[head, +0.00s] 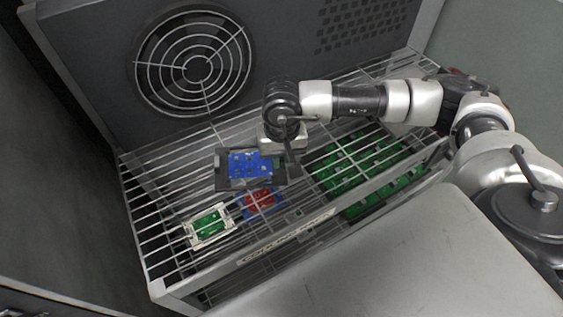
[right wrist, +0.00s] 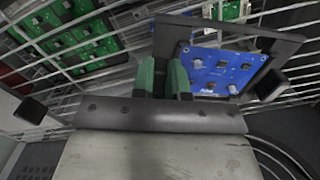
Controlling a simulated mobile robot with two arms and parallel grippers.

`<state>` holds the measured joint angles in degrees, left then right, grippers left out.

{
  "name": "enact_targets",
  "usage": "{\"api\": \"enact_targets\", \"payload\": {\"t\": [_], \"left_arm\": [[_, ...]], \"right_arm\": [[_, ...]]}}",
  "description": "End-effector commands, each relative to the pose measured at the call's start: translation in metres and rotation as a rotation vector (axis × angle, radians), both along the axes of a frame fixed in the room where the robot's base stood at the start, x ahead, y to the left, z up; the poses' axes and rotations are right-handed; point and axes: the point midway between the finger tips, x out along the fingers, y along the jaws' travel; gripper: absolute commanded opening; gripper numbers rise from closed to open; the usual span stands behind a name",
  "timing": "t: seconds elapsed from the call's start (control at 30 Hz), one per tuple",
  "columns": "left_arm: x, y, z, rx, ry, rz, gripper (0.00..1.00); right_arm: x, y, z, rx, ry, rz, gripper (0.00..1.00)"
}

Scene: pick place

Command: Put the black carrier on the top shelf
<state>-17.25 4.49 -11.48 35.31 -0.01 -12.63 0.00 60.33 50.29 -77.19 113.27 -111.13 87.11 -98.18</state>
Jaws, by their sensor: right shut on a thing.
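The black carrier (head: 222,177) is a dark flat frame with a blue circuit board (head: 250,166) in it. In the head view it is over the upper wire shelf (head: 165,205), near the middle. My right gripper (head: 290,160) is shut on the carrier's right side. In the right wrist view, the green-padded fingers of the gripper (right wrist: 165,78) pinch the edge of the carrier (right wrist: 287,45), and the blue board (right wrist: 220,70) faces the camera. I cannot tell whether the carrier touches the wires. My left gripper is not in view.
A white carrier with a green board (head: 209,227) is at the shelf's front left. A red piece on blue (head: 260,199) shows just in front of the black carrier. Several green boards (head: 365,170) show through the wires at right. A fan grille (head: 195,68) is behind.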

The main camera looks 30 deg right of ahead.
Motion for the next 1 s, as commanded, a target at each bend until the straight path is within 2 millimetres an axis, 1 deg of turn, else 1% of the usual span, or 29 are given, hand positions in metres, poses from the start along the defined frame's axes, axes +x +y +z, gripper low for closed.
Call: {"api": "enact_targets", "payload": {"t": [0.1, 0.2, 0.3, 0.4, 0.57, 0.73, 0.77, 0.9, 1.0], "left_arm": [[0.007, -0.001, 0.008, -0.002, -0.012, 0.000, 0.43], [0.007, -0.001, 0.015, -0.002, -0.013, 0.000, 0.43], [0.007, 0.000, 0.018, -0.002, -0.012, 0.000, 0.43], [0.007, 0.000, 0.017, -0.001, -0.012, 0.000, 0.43], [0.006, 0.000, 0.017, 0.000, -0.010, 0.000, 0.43], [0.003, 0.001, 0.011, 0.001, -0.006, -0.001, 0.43], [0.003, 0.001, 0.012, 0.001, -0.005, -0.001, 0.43], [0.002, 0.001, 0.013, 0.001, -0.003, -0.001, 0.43], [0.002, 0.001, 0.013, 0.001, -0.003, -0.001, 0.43]], "right_arm": [[0.001, 0.001, -0.010, 0.000, 0.004, -0.001, 0.00], [0.000, 0.000, -0.025, 0.000, 0.004, -0.001, 0.00], [0.000, 0.000, -0.037, 0.000, 0.002, 0.000, 0.00], [0.001, 0.000, -0.040, 0.001, 0.000, 0.000, 0.00], [0.001, 0.000, -0.040, 0.001, 0.000, 0.000, 0.00], [0.001, 0.000, -0.045, 0.001, 0.000, 0.000, 0.00], [0.001, 0.000, -0.043, 0.001, 0.000, 0.000, 0.19], [0.000, 0.000, -0.043, 0.000, 0.000, -0.001, 0.40], [0.000, 0.000, -0.043, 0.000, 0.000, -0.001, 0.40]]}}
